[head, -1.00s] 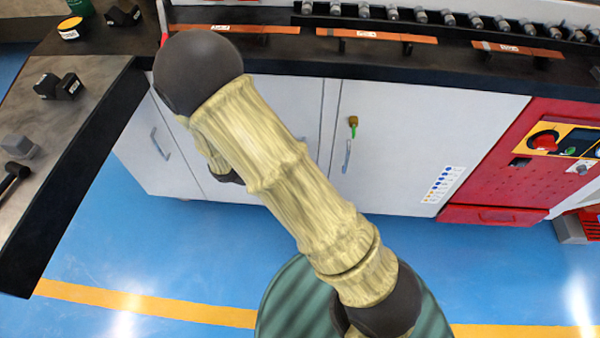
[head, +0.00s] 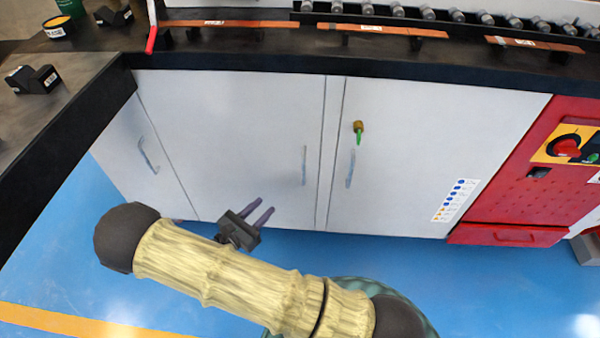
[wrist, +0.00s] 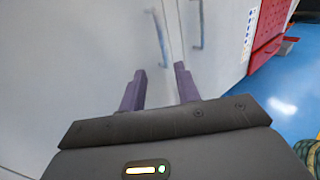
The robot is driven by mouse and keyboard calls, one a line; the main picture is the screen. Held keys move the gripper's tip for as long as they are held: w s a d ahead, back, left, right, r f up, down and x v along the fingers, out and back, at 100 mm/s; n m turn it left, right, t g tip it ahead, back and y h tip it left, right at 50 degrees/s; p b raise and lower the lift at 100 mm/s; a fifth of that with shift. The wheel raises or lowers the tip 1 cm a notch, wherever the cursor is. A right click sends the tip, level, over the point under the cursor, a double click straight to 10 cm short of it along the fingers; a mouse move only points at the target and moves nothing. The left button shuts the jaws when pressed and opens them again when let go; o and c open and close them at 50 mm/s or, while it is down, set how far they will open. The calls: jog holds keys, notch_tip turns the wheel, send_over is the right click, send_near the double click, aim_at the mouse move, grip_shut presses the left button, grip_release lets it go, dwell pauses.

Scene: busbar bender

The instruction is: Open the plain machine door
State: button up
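The plain white door (head: 230,130) is the middle cabinet panel, shut, with no key or label. Its upright bar handle (head: 304,165) is near its right edge; the handle also shows, blurred, in the wrist view (wrist: 160,38). My gripper (head: 266,205) is open and empty, low in front of this door, left of and below the handle. In the wrist view both purple fingers (wrist: 160,72) are spread apart, with the handle ahead beyond the tips and clear of them.
The door to the right (head: 420,160) has a key in a lock (head: 358,130), its own handle (head: 350,168) and a label sheet. A narrower door with a handle (head: 148,155) is at left. A dark counter is above, a red control panel (head: 540,180) at right. Blue floor is open in front.

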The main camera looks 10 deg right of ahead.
jog(key=b, duration=0.3)
send_over(300, 172)
jog(key=s+a, duration=0.1)
jog(key=s, duration=0.4)
jog(key=shift+w, duration=0.15)
jog(key=shift+c, duration=0.4)
grip_shut()
